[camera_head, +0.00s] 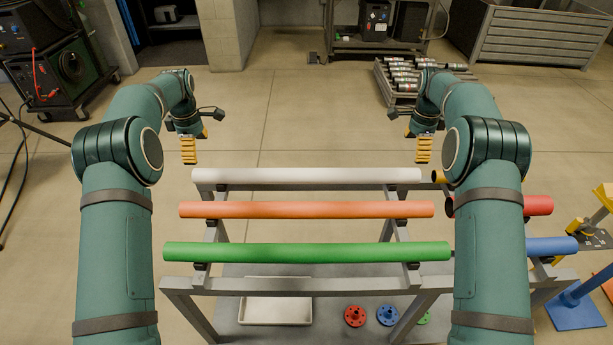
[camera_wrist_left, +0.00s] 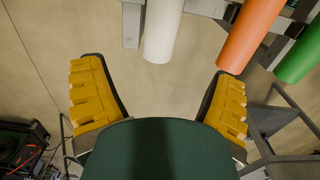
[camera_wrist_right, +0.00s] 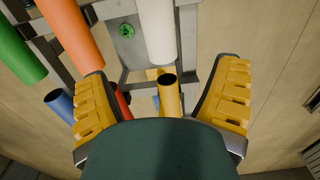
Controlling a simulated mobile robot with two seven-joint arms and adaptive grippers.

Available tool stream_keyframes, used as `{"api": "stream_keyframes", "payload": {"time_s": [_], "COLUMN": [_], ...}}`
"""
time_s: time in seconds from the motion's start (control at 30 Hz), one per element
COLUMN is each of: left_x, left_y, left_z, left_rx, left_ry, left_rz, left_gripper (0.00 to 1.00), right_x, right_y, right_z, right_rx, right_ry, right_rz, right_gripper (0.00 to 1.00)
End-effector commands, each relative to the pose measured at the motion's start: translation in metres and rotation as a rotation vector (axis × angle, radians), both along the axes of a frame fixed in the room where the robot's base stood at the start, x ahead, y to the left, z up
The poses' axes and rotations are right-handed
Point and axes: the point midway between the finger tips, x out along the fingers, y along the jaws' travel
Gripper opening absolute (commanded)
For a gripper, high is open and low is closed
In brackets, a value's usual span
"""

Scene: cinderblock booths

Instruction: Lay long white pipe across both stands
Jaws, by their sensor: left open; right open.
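The long white pipe (camera_head: 306,175) lies level on the far side of a grey rack (camera_head: 300,285), behind the orange and green pipes. My left gripper (camera_head: 189,150) is open and empty near its left end. In the left wrist view the white pipe's end (camera_wrist_left: 163,40) is ahead between the spread fingers, apart from them. My right gripper (camera_head: 424,149) is open and empty near its right end. In the right wrist view the pipe's end (camera_wrist_right: 158,40) is ahead between the fingers.
An orange pipe (camera_head: 306,209) and a green pipe (camera_head: 306,252) lie nearer on the rack. Yellow, red (camera_head: 538,205) and blue (camera_head: 551,246) pipes lie to the right. A tray (camera_head: 275,312) and flanges (camera_head: 355,316) are on the lower shelf.

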Motion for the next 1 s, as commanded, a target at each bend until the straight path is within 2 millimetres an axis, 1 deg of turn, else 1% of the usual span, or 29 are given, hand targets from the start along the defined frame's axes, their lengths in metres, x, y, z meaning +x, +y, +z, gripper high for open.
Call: {"api": "stream_keyframes", "payload": {"time_s": [0.03,0.1,0.4,0.5,0.6,0.7,0.83,1.0], "left_x": [-0.001,-0.001,-0.001,-0.001,0.0,0.0,0.0,0.0], "left_y": [0.0,0.0,0.0,0.0,0.0,0.0,0.0,0.0], "left_z": [-0.01,-0.022,-0.076,-0.091,-0.102,-0.109,-0.113,-0.114], "left_rx": [-0.001,0.0,-0.002,-0.001,0.0,0.0,0.0,0.0], "left_ry": [0.004,0.004,0.003,0.003,0.001,0.002,0.0,-0.001], "left_rz": [0.0,0.001,0.001,0.001,0.001,0.001,0.001,0.001], "left_gripper": [0.87,0.87,0.87,0.87,0.87,0.87,0.87,0.87], "right_x": [-0.001,-0.001,-0.001,-0.001,0.0,0.0,0.0,0.0], "right_y": [0.0,0.0,0.0,0.0,0.0,0.0,0.0,0.0], "right_z": [-0.01,-0.023,-0.077,-0.091,-0.102,-0.11,-0.114,-0.115], "right_rx": [0.001,0.001,0.001,0.001,0.0,0.0,0.0,0.0], "right_ry": [0.005,0.005,0.005,0.003,0.002,0.002,0.002,0.001], "right_rz": [0.0,0.001,0.0,0.001,0.0,0.0,0.0,0.0], "right_gripper": [0.87,0.87,0.87,0.87,0.87,0.87,0.87,0.87]}}
